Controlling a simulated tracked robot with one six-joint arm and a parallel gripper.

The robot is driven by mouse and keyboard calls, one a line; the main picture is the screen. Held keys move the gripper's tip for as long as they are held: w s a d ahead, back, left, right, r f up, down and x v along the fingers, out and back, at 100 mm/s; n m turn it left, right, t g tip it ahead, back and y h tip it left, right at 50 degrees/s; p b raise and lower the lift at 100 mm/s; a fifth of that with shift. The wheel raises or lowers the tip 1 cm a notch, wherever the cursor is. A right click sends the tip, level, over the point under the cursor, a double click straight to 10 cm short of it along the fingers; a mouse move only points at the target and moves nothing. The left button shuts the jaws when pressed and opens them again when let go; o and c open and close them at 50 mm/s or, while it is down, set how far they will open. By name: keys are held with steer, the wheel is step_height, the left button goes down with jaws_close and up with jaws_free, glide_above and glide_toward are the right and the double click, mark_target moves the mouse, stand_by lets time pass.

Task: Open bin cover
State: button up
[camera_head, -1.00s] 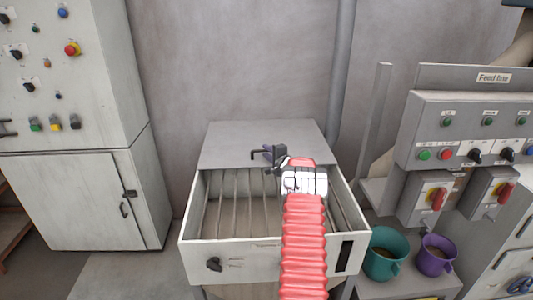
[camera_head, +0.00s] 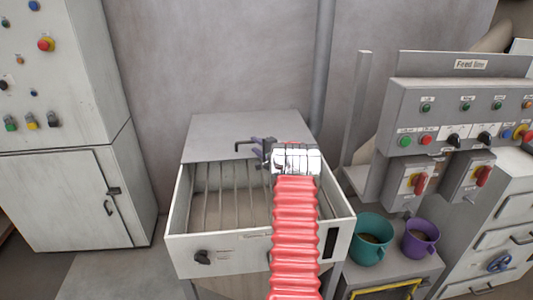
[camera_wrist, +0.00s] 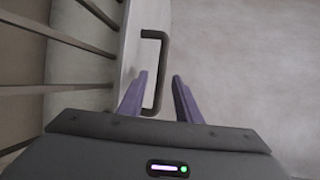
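The bin (camera_head: 215,258) is a pale open box with a grate of bars inside. Its cover (camera_head: 215,128) is a flat grey panel at the bin's back; the bars in front of it are exposed. A dark bracket-shaped handle (camera_head: 240,146) stands near the cover's front edge. My gripper (camera_head: 257,151) is at the handle's right end, partly hidden by my wrist. In the wrist view, my gripper's purple fingers (camera_wrist: 160,85) are apart, with the near part of the handle (camera_wrist: 160,70) between them. I cannot tell whether they touch it.
A grey cabinet (camera_head: 60,195) with buttons stands at the left. At the right are the Feed line panel (camera_head: 450,110), a teal mug (camera_head: 370,240) and a purple mug (camera_head: 420,237). A pipe (camera_head: 322,70) runs up the back wall.

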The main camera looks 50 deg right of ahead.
steer(key=v, duration=0.9)
stand_by(0.4)
